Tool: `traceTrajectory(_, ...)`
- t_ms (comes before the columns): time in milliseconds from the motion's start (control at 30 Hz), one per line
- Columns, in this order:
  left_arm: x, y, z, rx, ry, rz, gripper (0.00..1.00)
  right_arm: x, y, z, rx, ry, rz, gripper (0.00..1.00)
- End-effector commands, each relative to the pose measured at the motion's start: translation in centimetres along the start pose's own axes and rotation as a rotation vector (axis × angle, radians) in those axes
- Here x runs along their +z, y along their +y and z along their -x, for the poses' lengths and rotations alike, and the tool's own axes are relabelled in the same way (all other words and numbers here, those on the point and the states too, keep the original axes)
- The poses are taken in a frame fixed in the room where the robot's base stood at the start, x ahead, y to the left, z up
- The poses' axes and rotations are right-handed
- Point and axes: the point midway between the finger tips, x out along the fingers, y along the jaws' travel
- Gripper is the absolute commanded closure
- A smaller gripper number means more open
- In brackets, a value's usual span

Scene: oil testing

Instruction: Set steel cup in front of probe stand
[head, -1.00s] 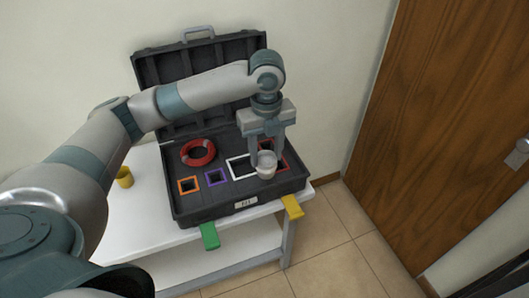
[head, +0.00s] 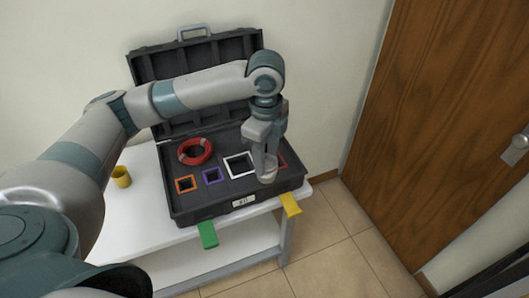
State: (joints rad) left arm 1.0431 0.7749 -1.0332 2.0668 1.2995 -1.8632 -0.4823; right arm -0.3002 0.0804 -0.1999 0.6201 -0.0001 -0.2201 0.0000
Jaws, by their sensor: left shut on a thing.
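A steel cup (head: 267,172) is held between the fingers of my left gripper (head: 266,160), over the front right part of the open black case. The fingers hide part of the cup, and I cannot tell whether its base touches the case. No probe stand can be made out in this view. My right gripper is not in view.
The open case (head: 215,208) on the white table (head: 130,215) has orange, purple, white and red square frames and a red ring (head: 195,151). A yellow cup (head: 121,177) stands left. Green (head: 208,235) and yellow (head: 290,205) tabs jut out in front. A wooden door is at right.

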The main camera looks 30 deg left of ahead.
Motion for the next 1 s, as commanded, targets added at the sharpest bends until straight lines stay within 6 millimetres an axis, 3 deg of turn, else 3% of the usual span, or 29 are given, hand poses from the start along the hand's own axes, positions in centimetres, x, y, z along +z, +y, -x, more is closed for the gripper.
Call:
traceTrajectory(700,-2.7,4.2,1.1,0.000,0.000,1.126,0.93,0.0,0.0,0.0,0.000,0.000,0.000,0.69)
traceTrajectory(1000,-3.4,5.8,1.4,0.002,-0.006,1.512,0.93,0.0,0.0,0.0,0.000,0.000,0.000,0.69)
